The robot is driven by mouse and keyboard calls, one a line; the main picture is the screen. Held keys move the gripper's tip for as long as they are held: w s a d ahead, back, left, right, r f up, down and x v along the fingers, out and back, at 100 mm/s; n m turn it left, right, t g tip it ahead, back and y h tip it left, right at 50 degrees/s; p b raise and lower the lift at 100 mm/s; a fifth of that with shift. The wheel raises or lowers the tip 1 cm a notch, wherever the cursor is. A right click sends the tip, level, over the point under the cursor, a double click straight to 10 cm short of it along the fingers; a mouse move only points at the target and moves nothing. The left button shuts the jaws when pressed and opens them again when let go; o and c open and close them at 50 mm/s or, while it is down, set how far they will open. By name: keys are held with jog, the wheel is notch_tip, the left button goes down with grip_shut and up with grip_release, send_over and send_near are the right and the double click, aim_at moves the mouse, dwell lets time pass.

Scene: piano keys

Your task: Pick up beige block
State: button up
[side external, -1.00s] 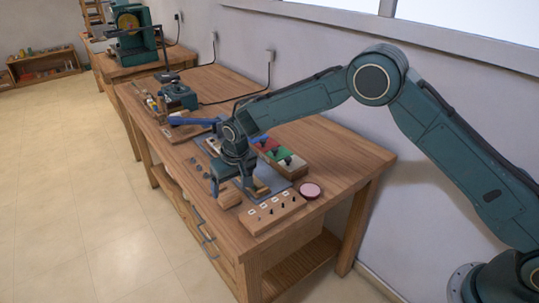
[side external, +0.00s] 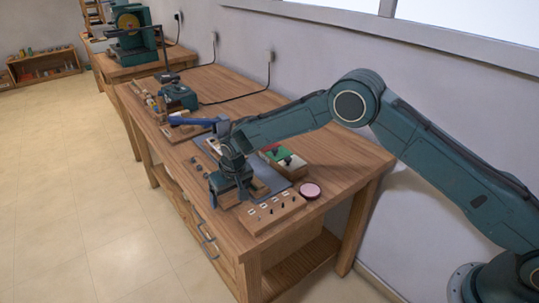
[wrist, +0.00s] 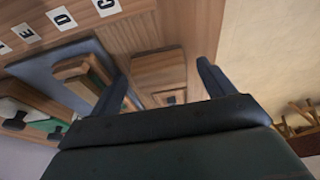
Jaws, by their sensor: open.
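My gripper (wrist: 162,76) is open and points down over the workbench. In the wrist view, a plain beige wooden block (wrist: 158,62) lies between its two fingers, with a gap visible on each side. A smaller wooden piece with a dark square (wrist: 172,97) shows just below it, partly hidden by the gripper body. In the side view, my gripper (side external: 232,199) is low at the bench's front edge and largely hides the block.
A wooden board with letter labels and pegs (side external: 272,212) lies right of my gripper. A round pink-topped item (side external: 310,190) stands near the wall side. A blue bar (side external: 192,121) lies farther back.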

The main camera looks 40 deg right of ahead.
aim_at(230, 196)
dwell(0.4)
jog(key=c, duration=1.1)
jog(key=shift+o, duration=0.2)
jog(key=shift+r, duration=0.15)
notch_tip(230, 196, up, 20)
jog(key=o, duration=0.4)
jog(key=c, duration=0.5)
